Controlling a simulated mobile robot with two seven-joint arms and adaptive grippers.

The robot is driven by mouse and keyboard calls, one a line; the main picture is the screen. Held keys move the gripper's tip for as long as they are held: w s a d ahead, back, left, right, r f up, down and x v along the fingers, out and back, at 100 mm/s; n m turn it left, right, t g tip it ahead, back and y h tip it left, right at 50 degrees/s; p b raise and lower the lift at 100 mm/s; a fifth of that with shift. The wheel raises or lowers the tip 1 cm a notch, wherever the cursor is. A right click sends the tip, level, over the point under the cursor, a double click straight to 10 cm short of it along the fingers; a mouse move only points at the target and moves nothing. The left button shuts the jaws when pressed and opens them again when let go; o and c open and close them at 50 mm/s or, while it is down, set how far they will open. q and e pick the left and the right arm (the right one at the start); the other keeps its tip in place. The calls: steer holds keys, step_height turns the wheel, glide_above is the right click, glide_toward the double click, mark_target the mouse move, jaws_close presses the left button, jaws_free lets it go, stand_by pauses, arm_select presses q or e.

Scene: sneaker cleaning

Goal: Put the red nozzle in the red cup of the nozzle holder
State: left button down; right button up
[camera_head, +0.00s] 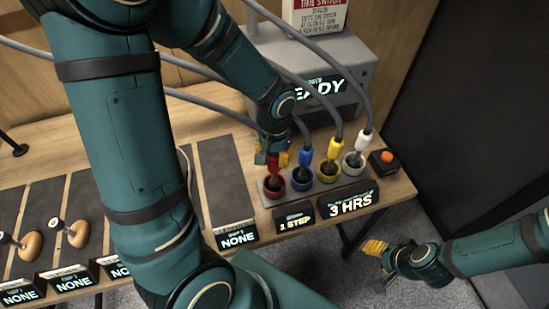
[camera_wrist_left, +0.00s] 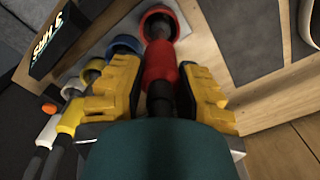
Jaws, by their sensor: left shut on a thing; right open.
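My left gripper (camera_head: 272,147) points down at the left end of the nozzle holder (camera_head: 263,192) and is shut on the red nozzle (camera_head: 273,162). In the left wrist view the red nozzle (camera_wrist_left: 160,64) stands between the yellow fingers. Its dark tip points at the red cup (camera_head: 275,190) and overlaps the opening; how deep it reaches I cannot tell. The red cup's rim (camera_wrist_left: 147,13) also shows in the left wrist view. My right gripper (camera_head: 376,248) is open and empty, off the table's front right.
Blue (camera_head: 306,156), yellow (camera_head: 336,147) and white (camera_head: 363,141) nozzles stand in the holder's other cups, with hoses arching behind. A grey machine (camera_head: 345,60) stands behind. An orange-button box (camera_head: 386,157) is at right; display signs (camera_head: 349,202) stand in front.

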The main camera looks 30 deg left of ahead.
arm_select(q)
steer(key=shift+f, duration=0.45)
steer(key=c, duration=0.7)
jaws_free()
